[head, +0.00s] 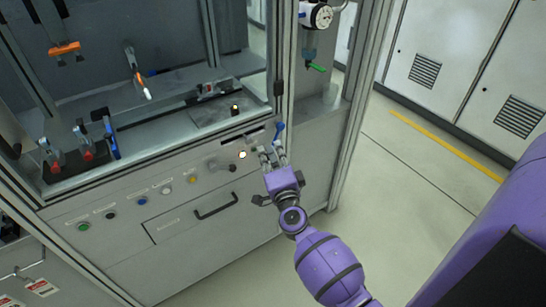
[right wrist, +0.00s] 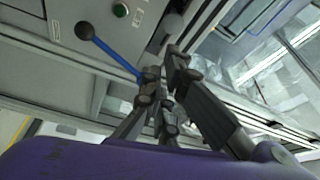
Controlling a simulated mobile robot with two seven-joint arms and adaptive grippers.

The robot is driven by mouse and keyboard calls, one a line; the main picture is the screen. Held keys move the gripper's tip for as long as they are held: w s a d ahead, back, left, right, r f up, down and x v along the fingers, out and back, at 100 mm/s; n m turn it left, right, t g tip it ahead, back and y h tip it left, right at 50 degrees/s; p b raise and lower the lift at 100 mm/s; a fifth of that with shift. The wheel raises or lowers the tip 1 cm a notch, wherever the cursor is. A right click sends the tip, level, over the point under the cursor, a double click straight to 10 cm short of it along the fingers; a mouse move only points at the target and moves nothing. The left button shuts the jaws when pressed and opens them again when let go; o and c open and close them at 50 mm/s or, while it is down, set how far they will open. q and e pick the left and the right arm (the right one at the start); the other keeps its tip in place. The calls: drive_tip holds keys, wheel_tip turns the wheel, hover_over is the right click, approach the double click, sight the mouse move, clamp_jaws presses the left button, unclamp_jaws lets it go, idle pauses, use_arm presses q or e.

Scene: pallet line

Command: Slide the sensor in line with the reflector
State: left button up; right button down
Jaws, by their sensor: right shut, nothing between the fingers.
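I cannot tell for sure which parts are the sensor and the reflector. A small dark block with an orange spot (head: 235,109) stands on the plate at the right of the machine's bed, and a small grey-and-red device (head: 207,90) sits behind it. My right gripper (head: 271,155) is shut and empty in front of the machine's front panel, at its right end. A blue-handled lever (head: 279,131) is close by its fingertips; in the right wrist view the lever (right wrist: 110,53) runs up to the fingers (right wrist: 165,78). Whether they touch is unclear. My left gripper is out of view.
Red-and-blue clamps (head: 84,150) stand at the left of the bed. An orange-tipped part (head: 64,48) and a white-tipped nozzle (head: 146,92) hang above. The panel carries buttons and a drawer handle (head: 216,207). Floor at right is clear.

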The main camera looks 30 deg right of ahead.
drive_tip(key=x, duration=0.5)
drive_tip(key=shift+w, duration=0.15)
